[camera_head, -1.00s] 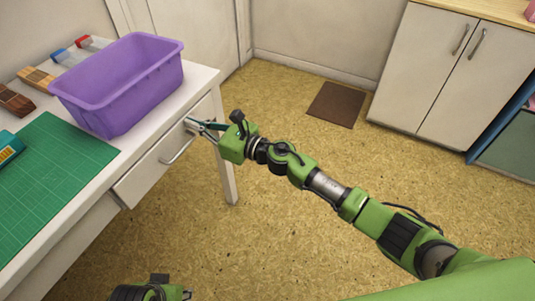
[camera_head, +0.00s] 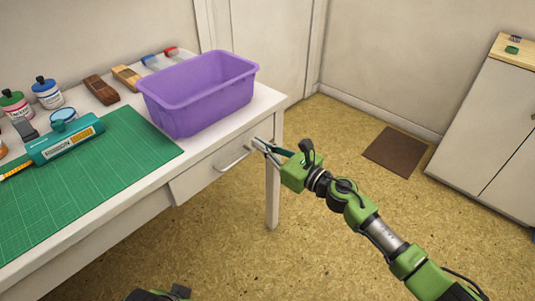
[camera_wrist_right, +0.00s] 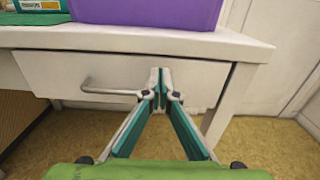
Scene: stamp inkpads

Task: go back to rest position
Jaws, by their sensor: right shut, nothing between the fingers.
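My right gripper (camera_head: 266,147) is shut and empty, in front of the right end of the table's drawer (camera_head: 215,165). In the right wrist view my right gripper (camera_wrist_right: 160,80) has its fingertips together, to the right of the drawer's handle (camera_wrist_right: 108,89). The handle (camera_head: 233,162) is free of the fingers, and the drawer looks closed. Whether the fingertips touch the drawer front, I cannot tell.
A brown floor mat (camera_head: 395,151) and white cabinet (camera_head: 490,135) are at right. The floor between is clear.

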